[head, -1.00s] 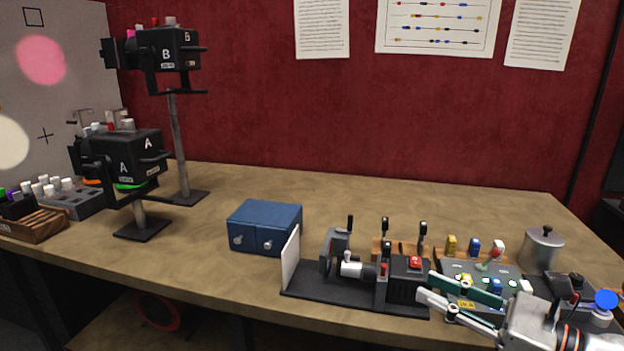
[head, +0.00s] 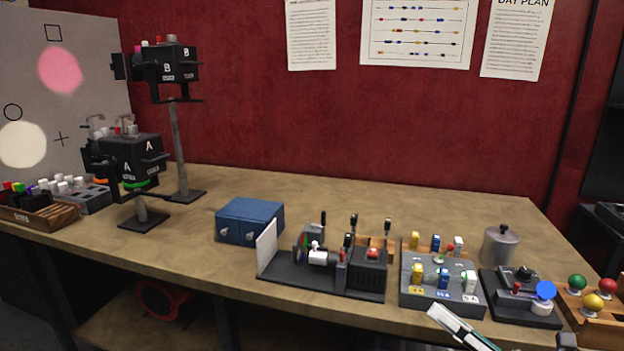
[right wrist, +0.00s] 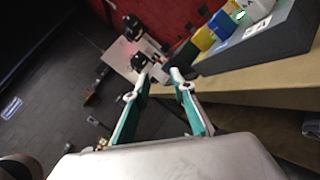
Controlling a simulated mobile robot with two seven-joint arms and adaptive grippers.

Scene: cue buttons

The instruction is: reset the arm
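My right gripper (head: 452,322) shows at the lower right of the head view, only partly in frame. It is in front of the table's front edge and the grey button panel (head: 415,297), apart from the buttons. In the right wrist view my right gripper (right wrist: 153,82) has its two green-sided fingers spread with nothing between them. The panel's yellow block (right wrist: 203,38) and blue block (right wrist: 222,24) show at the upper right there. My left gripper is in neither view.
A black box with a blue ball (head: 545,290) and a wooden tray with coloured balls (head: 593,302) stand right of the panel. A lever fixture (head: 275,283), a blue box (head: 250,219) and a metal pot (head: 500,247) are on the table (head: 350,190).

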